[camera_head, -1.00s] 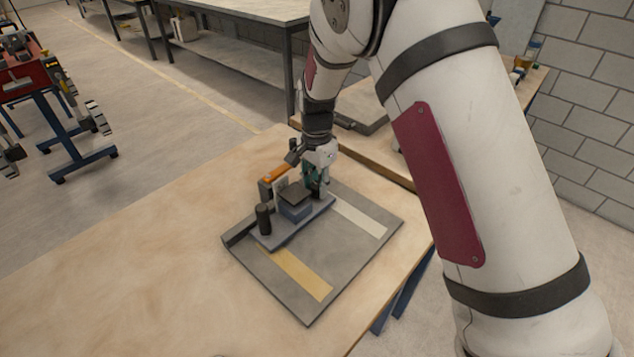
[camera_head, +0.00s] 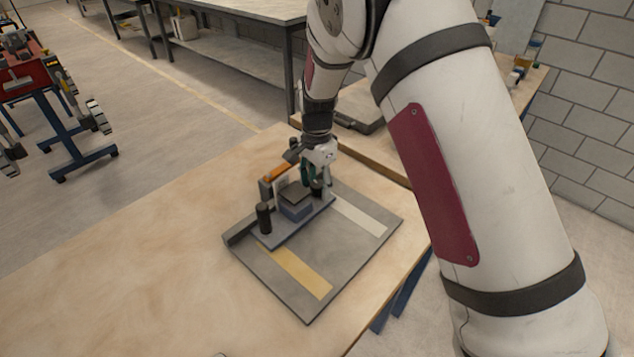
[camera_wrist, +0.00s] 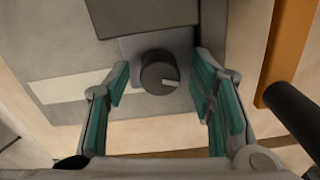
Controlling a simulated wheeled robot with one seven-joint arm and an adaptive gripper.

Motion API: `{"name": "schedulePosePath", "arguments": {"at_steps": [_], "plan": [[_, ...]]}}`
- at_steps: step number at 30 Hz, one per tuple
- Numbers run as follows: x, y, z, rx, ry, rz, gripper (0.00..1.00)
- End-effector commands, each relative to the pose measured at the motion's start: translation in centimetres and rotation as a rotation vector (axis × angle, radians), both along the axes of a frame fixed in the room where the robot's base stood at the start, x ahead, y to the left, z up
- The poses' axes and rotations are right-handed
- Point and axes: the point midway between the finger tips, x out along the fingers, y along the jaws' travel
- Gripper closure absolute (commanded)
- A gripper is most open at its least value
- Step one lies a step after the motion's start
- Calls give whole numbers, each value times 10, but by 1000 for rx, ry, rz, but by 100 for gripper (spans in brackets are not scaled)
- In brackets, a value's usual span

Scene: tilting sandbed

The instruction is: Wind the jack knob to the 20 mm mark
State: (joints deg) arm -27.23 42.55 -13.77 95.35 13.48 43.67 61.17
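The jack knob (camera_wrist: 160,72) is a dark round knob with a pale pointer mark, seen from above in the wrist view. My gripper (camera_wrist: 158,84) is open, with one green-padded finger on each side of the knob and a visible gap to both. In the head view my gripper (camera_head: 316,178) is over the right end of the blue-grey jack base (camera_head: 278,238), beside a dark-topped block (camera_head: 296,203). An orange bar (camera_head: 277,172) with a pale plate stands behind the block. Any millimetre marks are too small to read.
The assembly rests on a grey board (camera_head: 345,250) with a yellow strip (camera_head: 300,273) and a white strip (camera_head: 360,215). A black post (camera_head: 264,217) stands at the base's left end. The wooden table (camera_head: 130,270) is clear to the left.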

Motion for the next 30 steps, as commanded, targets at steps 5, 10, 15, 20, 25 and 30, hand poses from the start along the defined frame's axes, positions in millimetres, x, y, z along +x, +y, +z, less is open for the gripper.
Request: {"name": "schedulePosePath", "arguments": {"at_steps": [5,10,15,20,25,30], "plan": [[0,0,0,0,0,0,50],[1,0,13,1,-3,1,50],[1,1,45,2,-5,2,50],[1,0,78,2,-4,1,50],[1,0,104,0,-2,0,50],[0,0,118,1,-1,0,50]]}}
